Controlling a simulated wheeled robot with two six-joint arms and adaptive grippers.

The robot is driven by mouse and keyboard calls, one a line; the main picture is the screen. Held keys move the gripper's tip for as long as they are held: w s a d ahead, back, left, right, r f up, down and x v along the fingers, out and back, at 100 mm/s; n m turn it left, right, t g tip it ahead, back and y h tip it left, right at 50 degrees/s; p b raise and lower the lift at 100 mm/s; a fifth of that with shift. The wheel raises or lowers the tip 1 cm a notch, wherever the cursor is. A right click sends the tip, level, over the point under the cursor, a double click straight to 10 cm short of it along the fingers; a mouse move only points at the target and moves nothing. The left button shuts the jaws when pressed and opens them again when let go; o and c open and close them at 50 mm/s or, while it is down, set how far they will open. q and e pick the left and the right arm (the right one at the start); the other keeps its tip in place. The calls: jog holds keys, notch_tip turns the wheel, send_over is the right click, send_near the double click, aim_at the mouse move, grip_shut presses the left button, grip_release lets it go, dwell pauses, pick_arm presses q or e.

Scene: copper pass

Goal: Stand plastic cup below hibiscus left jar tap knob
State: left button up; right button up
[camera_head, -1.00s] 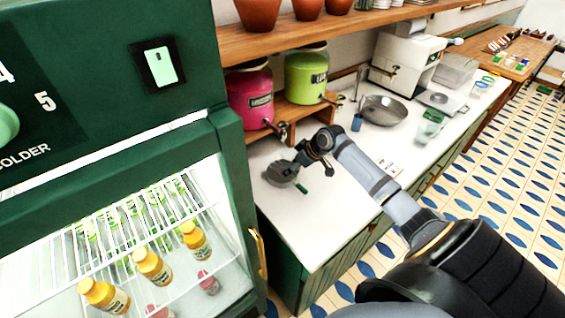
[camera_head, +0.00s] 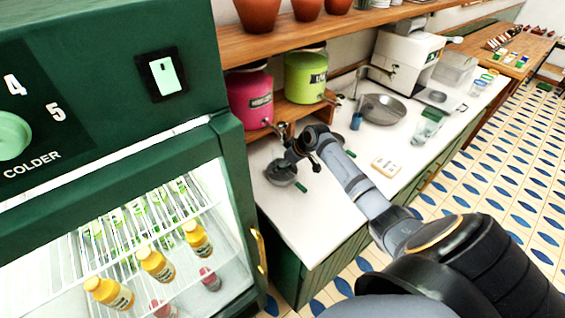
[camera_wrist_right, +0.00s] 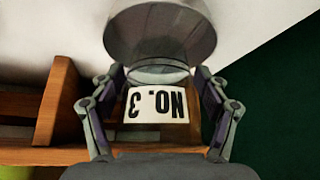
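The pink jar labelled hibiscus (camera_head: 250,98) stands at the left of the wooden jar shelf, with its tap (camera_head: 281,129) at the front. My right gripper (camera_head: 297,156) is just in front of and below that tap, low over the counter. My left gripper is not in view.
A green jar (camera_head: 305,76) stands right of the pink one. The green fridge (camera_head: 232,175) bounds the left side. The front counter (camera_head: 310,230) is clear.

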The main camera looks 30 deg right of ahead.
jog(key=shift+o, duration=0.5)
jog(key=shift+r, duration=0.25)
jog(key=b+v, duration=0.1)
jog(key=v, duration=1.1)
